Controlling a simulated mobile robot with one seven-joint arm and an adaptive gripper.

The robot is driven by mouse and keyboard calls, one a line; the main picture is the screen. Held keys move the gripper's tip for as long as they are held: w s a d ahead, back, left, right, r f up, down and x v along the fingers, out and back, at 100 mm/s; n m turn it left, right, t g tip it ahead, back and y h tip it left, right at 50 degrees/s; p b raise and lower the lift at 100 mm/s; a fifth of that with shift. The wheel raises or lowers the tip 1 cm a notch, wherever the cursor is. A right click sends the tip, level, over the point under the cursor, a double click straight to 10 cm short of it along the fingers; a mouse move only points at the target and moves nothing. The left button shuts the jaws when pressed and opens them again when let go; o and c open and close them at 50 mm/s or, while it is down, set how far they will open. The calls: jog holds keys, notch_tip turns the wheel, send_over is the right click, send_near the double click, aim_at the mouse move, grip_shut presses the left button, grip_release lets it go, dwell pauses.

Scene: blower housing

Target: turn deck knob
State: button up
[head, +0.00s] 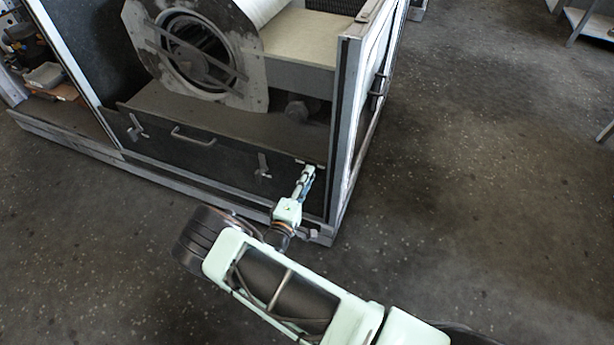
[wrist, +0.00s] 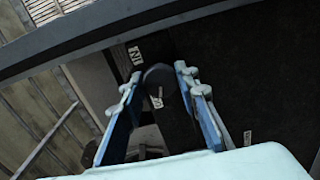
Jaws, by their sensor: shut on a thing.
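In the wrist view, a dark round knob (wrist: 158,78) sits between the tips of my gripper (wrist: 157,72). The two blue-padded fingers lie on either side of it, shut on it. A small white label with dark marks shows just below the knob, and another (wrist: 135,57) to its upper left. In the head view my gripper (head: 308,170) is at the right end of the housing's low dark front panel (head: 215,160), close to the corner post. The knob cannot be made out there. Its turn angle cannot be read.
The blower housing's frame post (head: 341,130) stands just right of my gripper. The front panel carries a bar handle (head: 193,139) and latches (head: 262,166). A round blower opening (head: 197,48) is behind it. The floor to the right is clear.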

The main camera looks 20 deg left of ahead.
jog(key=m+p, duration=0.1)
jog(key=m, duration=0.4)
jog(key=shift+f, duration=0.1)
dwell(0.5)
jog(key=o, duration=1.2)
jog(key=shift+c, duration=0.2)
jog(key=shift+s, duration=0.1)
jog(key=s+a, duration=0.1)
jog(key=s, duration=1.1)
jog(key=shift+w, duration=0.1)
